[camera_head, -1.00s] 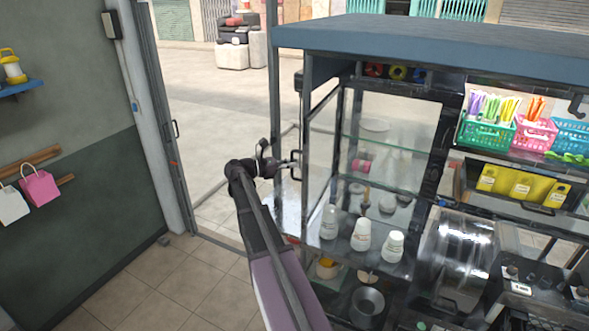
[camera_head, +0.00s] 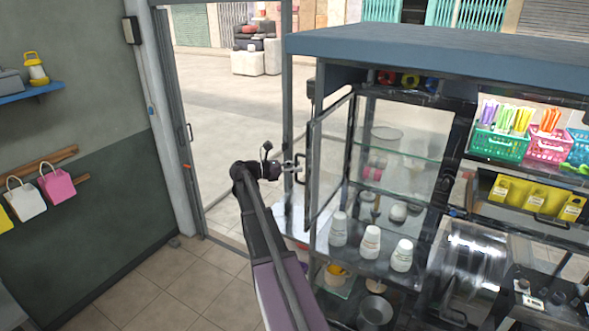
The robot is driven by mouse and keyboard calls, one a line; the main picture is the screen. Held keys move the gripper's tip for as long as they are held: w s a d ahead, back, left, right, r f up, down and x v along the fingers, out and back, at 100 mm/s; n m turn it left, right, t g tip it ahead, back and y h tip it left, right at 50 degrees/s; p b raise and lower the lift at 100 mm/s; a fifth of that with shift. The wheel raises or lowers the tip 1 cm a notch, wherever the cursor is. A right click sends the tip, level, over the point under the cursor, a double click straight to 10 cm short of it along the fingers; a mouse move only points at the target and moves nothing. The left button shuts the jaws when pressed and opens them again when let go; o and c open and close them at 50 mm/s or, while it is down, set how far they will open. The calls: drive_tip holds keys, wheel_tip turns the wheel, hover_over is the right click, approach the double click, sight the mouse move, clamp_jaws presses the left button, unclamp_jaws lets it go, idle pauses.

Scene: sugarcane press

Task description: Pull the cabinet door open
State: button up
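The cabinet (camera_head: 420,42) has a blue-grey top and glass shelves. Its glass-paned, dark-framed door (camera_head: 328,155) stands ajar at the left, with its free edge swung out from the cabinet. The dark door handle (camera_head: 301,170) is on that free edge. My gripper (camera_head: 291,167) comes in from the left at the handle's height. Its fingertips meet the handle and look closed on it, though they are small in this view.
White cups (camera_head: 371,243) and other jars stand on the shelves behind the door. Coloured baskets (camera_head: 499,144) are at the right. A wall with hanging bags (camera_head: 57,183) is at the left. Tiled floor (camera_head: 170,275) is clear between the wall and my arm.

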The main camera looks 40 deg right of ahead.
drive_tip(key=shift+d, duration=0.1)
drive_tip(key=shift+w, duration=0.15)
drive_tip(key=v, duration=1.2)
idle(0.7)
